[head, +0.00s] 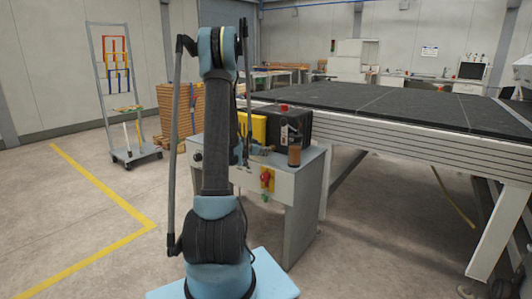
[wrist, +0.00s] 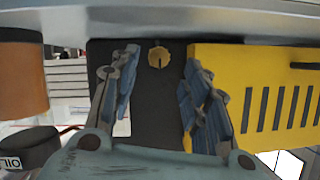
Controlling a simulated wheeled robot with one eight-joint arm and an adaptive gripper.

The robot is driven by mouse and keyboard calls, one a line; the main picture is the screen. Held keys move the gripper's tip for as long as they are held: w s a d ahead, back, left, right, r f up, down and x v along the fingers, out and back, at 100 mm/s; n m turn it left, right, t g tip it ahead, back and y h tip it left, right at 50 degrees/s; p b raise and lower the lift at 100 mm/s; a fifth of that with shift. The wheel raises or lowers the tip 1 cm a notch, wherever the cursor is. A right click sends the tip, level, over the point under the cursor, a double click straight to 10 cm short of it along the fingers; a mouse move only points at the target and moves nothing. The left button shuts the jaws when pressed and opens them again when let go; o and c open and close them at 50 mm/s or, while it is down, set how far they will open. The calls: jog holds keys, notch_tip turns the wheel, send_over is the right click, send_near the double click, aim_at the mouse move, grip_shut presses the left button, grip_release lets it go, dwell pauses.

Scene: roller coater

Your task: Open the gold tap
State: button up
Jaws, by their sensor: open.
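A small round gold piece, which looks like the gold tap (wrist: 159,57), sits on a dark panel in the wrist view, with a dark slit in its lower half. My gripper (wrist: 158,66) is open, with one blue-padded finger on each side of the tap in the picture. Nothing is between the fingers except the view of the panel and tap. I see no contact, and the gap in depth cannot be judged. In the head view my arm stands in front of the cabinet and hides much of the work spot; the tap cannot be made out clearly there.
A grey cabinet (head: 292,210) carries a yellow box (head: 258,127), a black container (head: 297,127) and an orange-brown jar (head: 294,157). The yellow box (wrist: 252,95) and jar (wrist: 22,80) flank the fingers in the wrist view.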

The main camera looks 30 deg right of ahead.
jog(key=shift+x, duration=2.6)
grip_shut()
